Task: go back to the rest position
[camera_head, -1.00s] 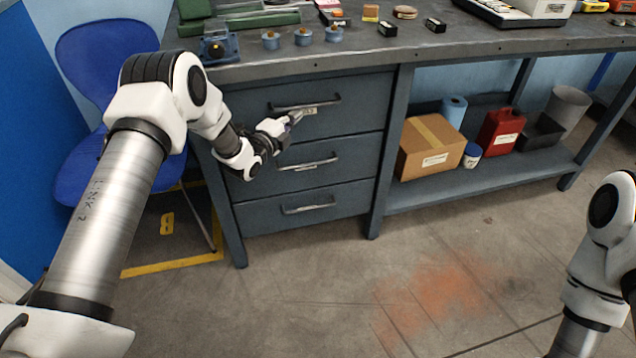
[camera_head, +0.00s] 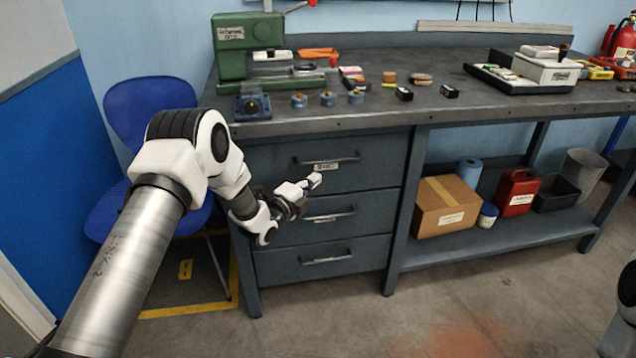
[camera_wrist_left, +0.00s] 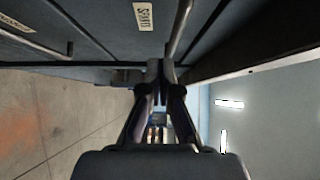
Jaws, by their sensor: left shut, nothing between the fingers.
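My left gripper (camera_head: 314,181) is in front of the drawer unit, just below the handle of the top drawer (camera_head: 275,160). In the left wrist view its two fingers (camera_wrist_left: 160,68) are together with nothing between them. The top drawer's handle (camera_head: 330,161) and its label show beside the fingertips; I cannot tell whether they touch. All three drawers look shut. Part of my right arm (camera_head: 626,310) shows at the lower right edge of the head view; the right gripper is out of the picture.
The bench top (camera_head: 440,115) carries a green machine (camera_head: 231,40), small blue round parts (camera_head: 328,99) and a white device (camera_head: 545,72). A blue chair (camera_head: 150,105) stands left of the bench. A box (camera_head: 445,205) and red canister (camera_head: 517,190) stand on the lower shelf. Floor in front is clear.

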